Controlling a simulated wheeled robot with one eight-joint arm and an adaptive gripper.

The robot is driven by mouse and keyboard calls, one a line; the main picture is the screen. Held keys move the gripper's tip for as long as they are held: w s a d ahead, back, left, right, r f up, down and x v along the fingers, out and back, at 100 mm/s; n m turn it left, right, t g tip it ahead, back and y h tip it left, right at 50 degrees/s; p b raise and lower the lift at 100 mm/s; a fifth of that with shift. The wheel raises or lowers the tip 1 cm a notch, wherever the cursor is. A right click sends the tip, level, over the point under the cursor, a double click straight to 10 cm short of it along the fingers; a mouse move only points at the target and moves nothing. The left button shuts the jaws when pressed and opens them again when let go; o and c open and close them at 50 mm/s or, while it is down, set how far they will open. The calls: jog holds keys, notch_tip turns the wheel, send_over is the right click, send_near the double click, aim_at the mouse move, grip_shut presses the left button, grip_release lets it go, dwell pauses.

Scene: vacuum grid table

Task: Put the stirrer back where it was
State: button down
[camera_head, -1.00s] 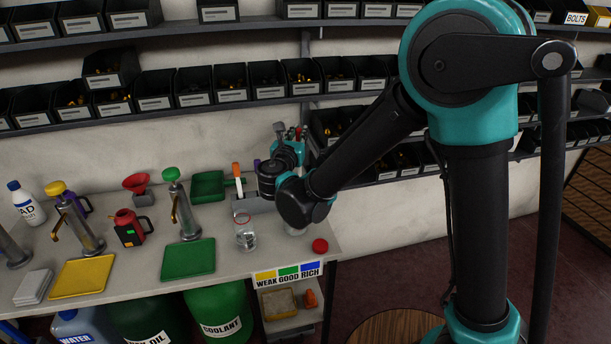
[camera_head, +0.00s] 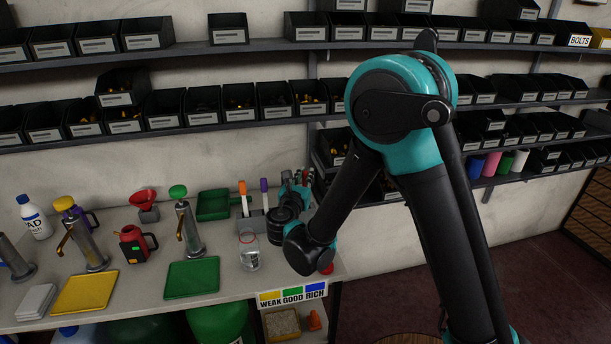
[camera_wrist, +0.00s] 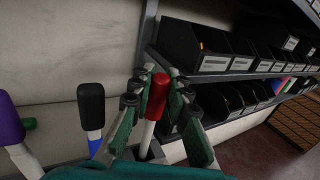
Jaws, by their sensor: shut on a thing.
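A red-handled stirrer (camera_wrist: 156,97) with a white shaft stands roughly upright in the wrist view. My gripper (camera_wrist: 162,92) is shut on its red handle, one finger on each side. The shaft's lower end is at a grey edge, and I cannot tell whether it sits in a slot. Black-handled (camera_wrist: 91,106) and purple-handled (camera_wrist: 8,120) stirrers stand to the left. In the head view, the grey holder (camera_head: 247,223) holds orange-topped (camera_head: 242,188) and purple-topped (camera_head: 264,186) stirrers. My gripper (camera_head: 298,180) is at its right, and my wrist hides the holder's right end.
A clear jar (camera_head: 249,256) stands in front of the holder. A pump with a green top (camera_head: 187,225), a green tray (camera_head: 192,278) and a red jug (camera_head: 133,243) are left. Shelves of black bins (camera_head: 240,102) run behind. A red round thing (camera_head: 327,269) is partly hidden by my wrist.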

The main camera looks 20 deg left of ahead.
jog(key=shift+f, duration=0.1)
jog(key=c, duration=1.5)
grip_release()
jog(key=shift+o, duration=0.2)
